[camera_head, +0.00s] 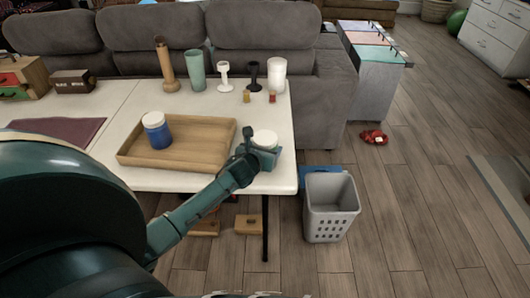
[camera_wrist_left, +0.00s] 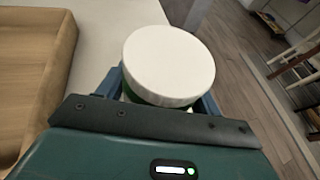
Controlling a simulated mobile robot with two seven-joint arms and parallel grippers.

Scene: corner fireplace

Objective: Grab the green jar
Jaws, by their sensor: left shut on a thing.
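The green jar has a round white lid, seen from above in the left wrist view (camera_wrist_left: 168,62), with a strip of green body below the lid. In the head view the jar (camera_head: 265,139) is at the table's right front edge, right of the wooden tray. My left gripper (camera_head: 262,155) is shut on the jar, its blue fingers on either side of it; it also shows in the left wrist view (camera_wrist_left: 165,95). Most of the jar's body is hidden by the gripper. I cannot tell whether the jar touches the table. My right gripper is not in view.
The wooden tray (camera_head: 209,123) holds a blue jar with a white lid (camera_head: 156,130). Cups, a wooden bottle and candle holders stand at the white table's (camera_head: 120,97) back. A grey basket (camera_head: 331,206) stands on the floor right of the table.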

